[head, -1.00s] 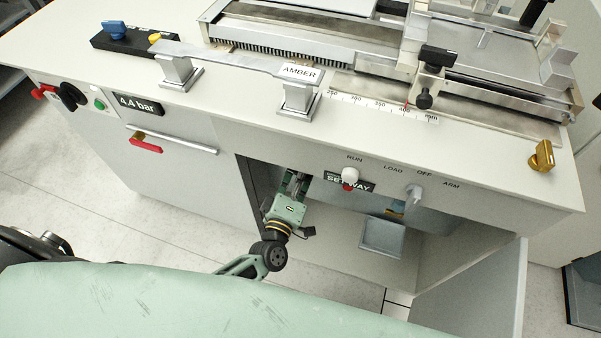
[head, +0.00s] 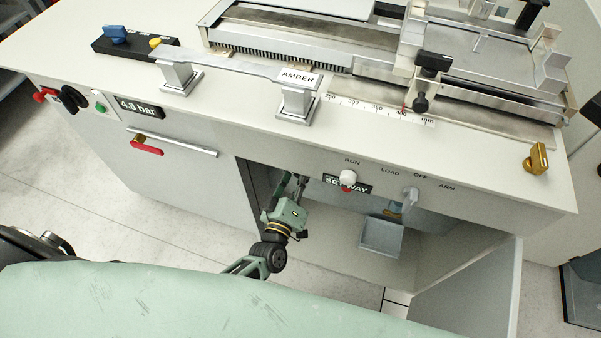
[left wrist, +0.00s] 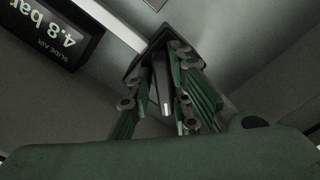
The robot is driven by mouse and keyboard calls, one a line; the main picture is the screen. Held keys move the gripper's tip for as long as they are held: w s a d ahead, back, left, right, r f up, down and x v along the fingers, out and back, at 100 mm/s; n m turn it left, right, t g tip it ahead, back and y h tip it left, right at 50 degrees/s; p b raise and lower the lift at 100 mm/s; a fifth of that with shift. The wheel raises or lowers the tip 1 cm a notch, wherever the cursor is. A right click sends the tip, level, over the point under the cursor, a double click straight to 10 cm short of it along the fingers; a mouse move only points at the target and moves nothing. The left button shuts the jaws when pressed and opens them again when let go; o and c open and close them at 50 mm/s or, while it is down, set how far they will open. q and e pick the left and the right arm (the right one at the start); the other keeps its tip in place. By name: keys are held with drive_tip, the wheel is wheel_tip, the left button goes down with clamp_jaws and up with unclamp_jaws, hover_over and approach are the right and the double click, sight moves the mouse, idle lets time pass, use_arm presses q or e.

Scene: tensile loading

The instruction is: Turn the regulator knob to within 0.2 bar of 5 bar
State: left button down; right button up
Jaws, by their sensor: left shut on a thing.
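The pressure display (head: 139,106) on the bench front reads 4.8 bar. A display marked SLIDE AIR also shows in the left wrist view (left wrist: 52,35), reading 4.8 bar upside down. My left gripper (head: 300,183) reaches into the open bay under the bench. In the left wrist view its fingers (left wrist: 168,95) are closed around a dark piece with a pale end, which I take to be the regulator knob (left wrist: 166,105). The fingers hide most of the knob. My right gripper is not in view.
The bay's open door (head: 470,285) stands at the right, with a grey bin (head: 381,238) inside the bay. A white knob (head: 348,177) and a lever switch (head: 410,199) sit on the front above. The AMBER specimen (head: 299,78) lies on two supports on top.

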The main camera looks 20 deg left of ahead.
use_arm(q)
drive_tip(key=shift+s+a+f+m, duration=0.25)
drive_tip(key=shift+f+m, duration=0.2)
drive_tip(key=shift+m, duration=0.15)
drive_tip(key=c, duration=1.8)
unclamp_jaws()
drive_tip(key=shift+a, duration=0.1)
drive_tip(key=shift+o, duration=0.2)
drive_tip(key=shift+w, duration=0.1)
drive_tip(key=shift+w+r, duration=0.1)
drive_tip(key=shift+r, duration=0.15)
drive_tip(key=s, duration=1.2)
drive_tip(key=shift+a, duration=0.1)
